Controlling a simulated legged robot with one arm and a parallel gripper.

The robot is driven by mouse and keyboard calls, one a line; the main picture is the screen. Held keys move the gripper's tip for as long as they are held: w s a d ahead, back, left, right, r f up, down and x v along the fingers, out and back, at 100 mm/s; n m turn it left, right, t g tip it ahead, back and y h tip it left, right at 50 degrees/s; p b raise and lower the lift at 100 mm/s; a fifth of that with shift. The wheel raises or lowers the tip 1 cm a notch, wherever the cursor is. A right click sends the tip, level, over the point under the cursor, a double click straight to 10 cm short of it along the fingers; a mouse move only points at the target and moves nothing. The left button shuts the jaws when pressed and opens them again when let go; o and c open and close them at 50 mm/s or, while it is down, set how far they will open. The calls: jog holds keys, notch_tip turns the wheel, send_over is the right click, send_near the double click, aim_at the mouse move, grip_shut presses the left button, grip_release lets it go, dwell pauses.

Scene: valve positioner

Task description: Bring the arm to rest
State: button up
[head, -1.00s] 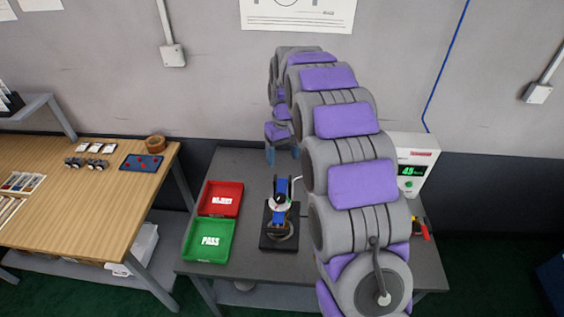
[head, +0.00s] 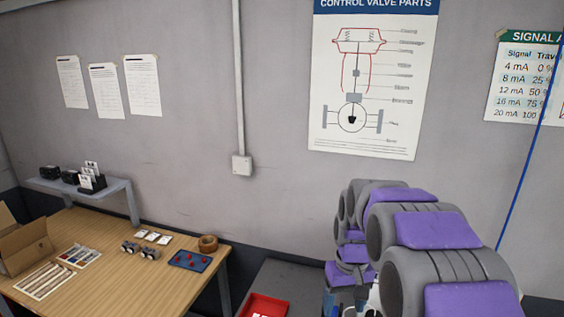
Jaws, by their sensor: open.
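My arm (head: 437,228), grey with purple pads, rises from the lower right of the head view and curls over at the top. It is held raised and bent above the grey bench. My gripper (head: 345,303) hangs at the far end, low in the view, with its bluish fingers apart at the bottom edge. The fingertips are partly cut off, and I see nothing clearly held between them. What lies below the gripper is out of view.
A grey bench (head: 285,280) with a red tray (head: 264,306) lies at the bottom, mostly cut off. A wooden table (head: 130,275) at left carries a blue tray (head: 190,260), a round brown bowl (head: 208,243) and a cardboard box (head: 27,245). The wall with posters (head: 370,85) stands behind.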

jog(key=s+f+m+b, duration=0.1)
jog(key=s+f+b, duration=0.1)
jog(key=s, duration=1.4)
jog(key=s+f+g+b, duration=0.1)
jog(key=s+f+b, duration=0.2)
jog(key=s, duration=1.3)
jog(key=shift+s+a+f+m, duration=0.3)
jog(key=shift+f+m, duration=0.1)
jog(key=shift+f, duration=0.3)
